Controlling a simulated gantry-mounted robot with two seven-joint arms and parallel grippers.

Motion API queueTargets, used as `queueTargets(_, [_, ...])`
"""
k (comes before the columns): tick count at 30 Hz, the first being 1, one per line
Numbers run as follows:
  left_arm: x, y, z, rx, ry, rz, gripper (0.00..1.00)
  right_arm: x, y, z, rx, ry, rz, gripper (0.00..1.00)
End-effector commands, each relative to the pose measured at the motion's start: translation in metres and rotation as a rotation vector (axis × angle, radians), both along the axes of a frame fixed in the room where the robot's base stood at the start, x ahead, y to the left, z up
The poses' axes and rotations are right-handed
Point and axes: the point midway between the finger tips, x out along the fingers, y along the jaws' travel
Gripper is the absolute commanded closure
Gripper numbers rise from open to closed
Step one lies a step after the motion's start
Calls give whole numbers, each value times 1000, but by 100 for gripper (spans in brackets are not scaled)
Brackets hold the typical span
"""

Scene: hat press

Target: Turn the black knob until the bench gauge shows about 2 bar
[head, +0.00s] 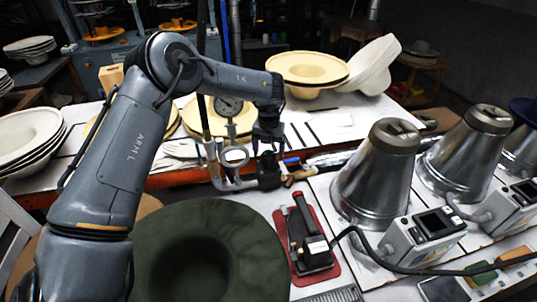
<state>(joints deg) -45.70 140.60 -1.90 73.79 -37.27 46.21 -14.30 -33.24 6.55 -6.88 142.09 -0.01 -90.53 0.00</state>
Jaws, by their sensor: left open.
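A round dial gauge (229,105) stands at the back of the white bench, beside my left forearm; its needle is too small to read. A black part that looks like the knob (268,174) sits at the right end of this pipework. My left gripper (267,149) points down just above the black part, open. I cannot tell whether its fingertips touch it. My right gripper is not in view.
A dark green felt hat (206,255) lies in front. An iron on a red mat (331,262) stands right of it. Metal cone-shaped steamers (378,180) with control boxes fill the right. Cream hat forms (306,69) stand behind. A black cable (440,271) crosses the front right.

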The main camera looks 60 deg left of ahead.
Motion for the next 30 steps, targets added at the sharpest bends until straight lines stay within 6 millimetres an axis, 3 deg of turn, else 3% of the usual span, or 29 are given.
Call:
queueTargets(6, [1,0,42,1,-3,-1,19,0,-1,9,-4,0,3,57])
queueTargets(13, [0,0,72,1,0,1,19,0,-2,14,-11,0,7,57])
queueTargets(19, [0,0,82,0,0,0,19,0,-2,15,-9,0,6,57])
queueTargets(30, [0,0,83,0,0,0,19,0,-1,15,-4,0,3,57])
